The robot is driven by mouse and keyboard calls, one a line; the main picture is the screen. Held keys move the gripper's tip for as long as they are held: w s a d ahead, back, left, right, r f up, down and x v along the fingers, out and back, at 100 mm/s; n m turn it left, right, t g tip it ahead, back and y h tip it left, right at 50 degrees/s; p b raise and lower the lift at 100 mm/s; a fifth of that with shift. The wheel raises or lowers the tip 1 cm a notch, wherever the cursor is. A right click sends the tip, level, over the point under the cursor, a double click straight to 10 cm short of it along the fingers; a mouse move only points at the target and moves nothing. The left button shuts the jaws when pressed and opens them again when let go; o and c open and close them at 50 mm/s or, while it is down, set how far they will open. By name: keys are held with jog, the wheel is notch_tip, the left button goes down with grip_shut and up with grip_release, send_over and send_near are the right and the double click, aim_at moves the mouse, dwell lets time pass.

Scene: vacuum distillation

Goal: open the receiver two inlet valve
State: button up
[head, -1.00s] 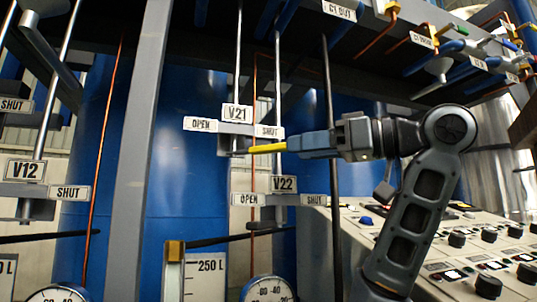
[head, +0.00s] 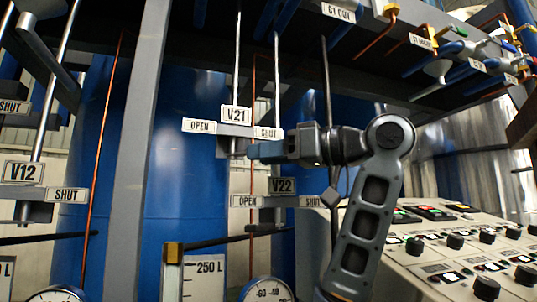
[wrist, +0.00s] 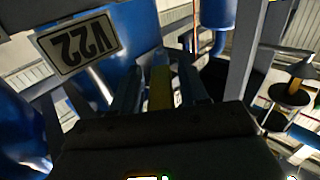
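The V21 label (head: 235,114) hangs in the middle of the head view, with an OPEN plate (head: 199,126) on its left and a SHUT plate (head: 267,132) on its right. Below it, my gripper (head: 256,151) reaches in from the right at the SHUT side. The yellow valve handle (wrist: 160,88) lies lengthwise between my two fingers in the wrist view. A narrow gap seems to show on each side of it, so the fingers look open around it. In the head view the fingers hide the handle.
The V22 label (head: 282,186) with OPEN and SHUT plates sits just below; it also shows in the wrist view (wrist: 78,43). A dark bar (head: 210,240) runs under it. A grey post (head: 138,150) stands left. A control panel (head: 450,255) fills the lower right.

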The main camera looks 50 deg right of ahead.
grip_shut()
dwell(0.5)
